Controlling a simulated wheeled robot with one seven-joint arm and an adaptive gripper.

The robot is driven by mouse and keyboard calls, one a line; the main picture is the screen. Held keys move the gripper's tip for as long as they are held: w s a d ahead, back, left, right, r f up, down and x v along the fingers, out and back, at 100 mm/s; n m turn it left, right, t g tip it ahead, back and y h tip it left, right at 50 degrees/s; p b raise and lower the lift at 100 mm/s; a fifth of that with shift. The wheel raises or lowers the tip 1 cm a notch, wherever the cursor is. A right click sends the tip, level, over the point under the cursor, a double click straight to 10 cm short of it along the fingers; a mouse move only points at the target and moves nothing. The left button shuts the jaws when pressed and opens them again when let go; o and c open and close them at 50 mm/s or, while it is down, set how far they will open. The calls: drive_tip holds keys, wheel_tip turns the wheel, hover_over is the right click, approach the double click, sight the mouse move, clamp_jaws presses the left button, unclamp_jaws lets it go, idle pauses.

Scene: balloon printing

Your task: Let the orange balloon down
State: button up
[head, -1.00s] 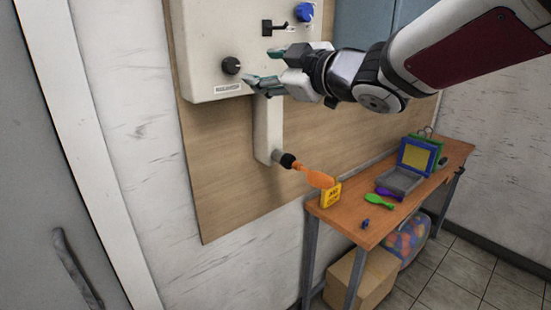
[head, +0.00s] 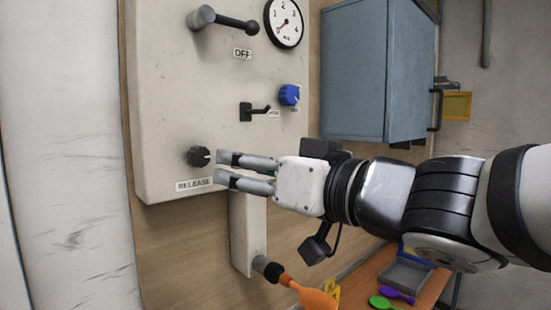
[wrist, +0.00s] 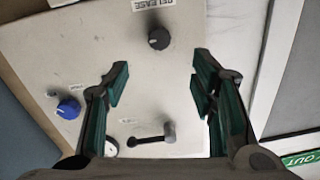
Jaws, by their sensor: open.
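The orange balloon (head: 312,296) hangs limp-looking on the dark nozzle (head: 267,268) at the foot of the panel's pipe, cut off by the lower edge of the head view. The black release knob (head: 200,156) sits low on the white panel (head: 165,100), above a RELEASE label (head: 194,184). It also shows in the wrist view (wrist: 159,38), upper middle, between and beyond the fingers. My gripper (head: 219,169) is open and empty, its fingertips just right of the knob in the head view. I cannot tell whether a finger touches it; the wrist view suggests a gap.
The panel also bears a lever (head: 228,22) marked OFF, a gauge (head: 284,22), a blue knob (head: 289,95) and a small black switch (head: 254,111). A blue-grey cabinet (head: 355,70) stands right. A wooden table (head: 425,290) with green and purple balloons is below.

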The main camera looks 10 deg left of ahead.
sight(202, 158)
drive_tip(key=x, duration=1.3)
drive_tip(key=shift+w+a, duration=0.1)
drive_tip(key=shift+w, duration=0.1)
drive_tip(key=c, duration=1.1)
